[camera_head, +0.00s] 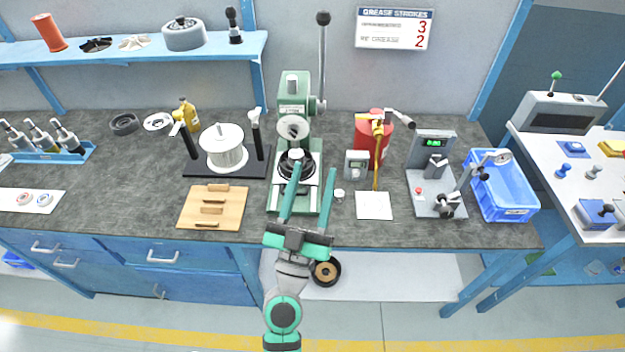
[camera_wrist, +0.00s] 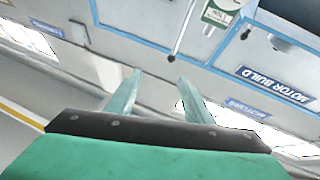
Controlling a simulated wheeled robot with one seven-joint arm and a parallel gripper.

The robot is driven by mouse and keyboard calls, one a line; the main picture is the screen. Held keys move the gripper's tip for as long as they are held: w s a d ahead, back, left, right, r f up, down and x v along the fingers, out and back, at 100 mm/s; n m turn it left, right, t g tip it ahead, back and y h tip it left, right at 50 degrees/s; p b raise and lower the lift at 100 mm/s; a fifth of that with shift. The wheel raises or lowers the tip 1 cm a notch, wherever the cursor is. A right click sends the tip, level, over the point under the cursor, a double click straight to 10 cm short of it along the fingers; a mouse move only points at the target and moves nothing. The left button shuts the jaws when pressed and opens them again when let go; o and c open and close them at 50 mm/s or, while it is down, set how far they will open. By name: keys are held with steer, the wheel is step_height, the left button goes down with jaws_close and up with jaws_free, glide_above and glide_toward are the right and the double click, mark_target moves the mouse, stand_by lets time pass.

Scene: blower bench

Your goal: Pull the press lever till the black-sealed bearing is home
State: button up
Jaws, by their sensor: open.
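The green press (camera_head: 292,105) stands at the middle of the bench. Its lever (camera_head: 322,60) points up, with a black knob (camera_head: 323,18) on top; the lever also shows in the wrist view (camera_wrist: 182,30). A dark round part (camera_head: 284,166) sits on the press under the ram, partly hidden by my left finger. I cannot tell whether it is the black-sealed bearing or how deep it sits. My gripper (camera_head: 314,166) is open and empty, its fingers in front of the press in the head view. In the wrist view the lever's end lies ahead of the fingertips (camera_wrist: 159,76), not between them.
A white drum on a black stand (camera_head: 224,148) and a wooden block (camera_head: 211,207) are left of the press. A grey dial box (camera_head: 356,164), a red can (camera_head: 368,145) and a white pad (camera_head: 374,206) are right. Bare bench (camera_head: 110,190) lies further left.

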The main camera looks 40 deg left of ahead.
steer(key=shift+d, duration=0.1)
stand_by(0.5)
steer(key=s+d+f+m+g+h, duration=0.1)
steer(key=s+d+f+g+h, duration=0.1)
steer(key=d+f, duration=0.6)
steer(key=s+d+f+g+h, duration=0.1)
steer(key=d+f+h, duration=0.1)
steer(key=d+f, duration=0.55)
steer(key=s+d+f+m+g+h, duration=0.3)
steer(key=s+d+f+m+h, duration=0.2)
steer(key=s+d, duration=1)
step_height(320, 180, down, 4)
steer(key=shift+s+d+f+h, duration=0.15)
steer(key=shift+s+f+h, duration=0.05)
steer(key=shift+s+h, duration=0.95)
steer(key=shift+w, duration=0.1)
